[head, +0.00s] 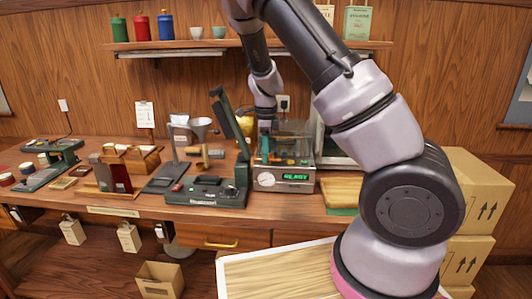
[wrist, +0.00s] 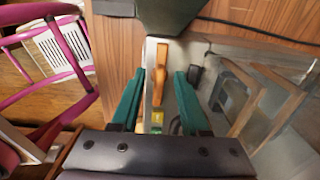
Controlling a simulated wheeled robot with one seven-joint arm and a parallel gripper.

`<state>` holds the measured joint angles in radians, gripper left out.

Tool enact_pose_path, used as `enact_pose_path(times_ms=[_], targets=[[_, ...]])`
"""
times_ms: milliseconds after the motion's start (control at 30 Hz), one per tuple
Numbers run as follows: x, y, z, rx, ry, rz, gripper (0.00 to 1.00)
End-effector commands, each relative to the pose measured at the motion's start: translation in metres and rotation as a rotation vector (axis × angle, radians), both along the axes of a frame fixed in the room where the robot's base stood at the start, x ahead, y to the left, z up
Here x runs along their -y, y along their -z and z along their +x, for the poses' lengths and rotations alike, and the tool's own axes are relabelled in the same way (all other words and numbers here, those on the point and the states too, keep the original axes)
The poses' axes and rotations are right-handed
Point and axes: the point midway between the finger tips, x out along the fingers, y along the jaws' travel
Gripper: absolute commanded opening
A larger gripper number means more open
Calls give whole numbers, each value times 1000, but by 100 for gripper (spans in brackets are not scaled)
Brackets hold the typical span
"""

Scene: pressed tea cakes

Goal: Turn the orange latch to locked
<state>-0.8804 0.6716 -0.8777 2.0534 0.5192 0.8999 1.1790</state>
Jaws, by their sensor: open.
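The orange latch (wrist: 161,77) shows in the wrist view as a narrow bar on a pale strip. Its long side runs up and down the picture. My gripper (wrist: 160,92) is open, with one green finger on each side of the latch and a visible gap to both. I cannot tell how far above the latch the fingertips are. In the head view my gripper (head: 265,141) points down over the machine with a clear cover (head: 299,141), a round gauge and a lit green display (head: 296,177). The latch is not clearly visible there.
A dark device with a raised lid (head: 231,122) stands close left of the machine. A scale-like stand (head: 165,178) and wooden racks (head: 131,158) fill the bench further left. Cardboard boxes (head: 476,190) are stacked at right.

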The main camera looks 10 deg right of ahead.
Motion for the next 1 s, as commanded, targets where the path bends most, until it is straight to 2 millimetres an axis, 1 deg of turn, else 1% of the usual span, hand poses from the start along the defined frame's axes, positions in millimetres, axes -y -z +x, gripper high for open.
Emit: enact_pose_path(times_ms=[33,67,100,167,567,767,1000], targets=[[0,0,0,0,0,0,45],[0,0,0,0,0,0,37],[0,0,0,0,0,0,22],[0,0,0,0,0,0,0],[0,0,0,0,-35,0,0],[0,0,-1,-1,-138,1,0],[0,-1,-2,-1,-344,1,0]])
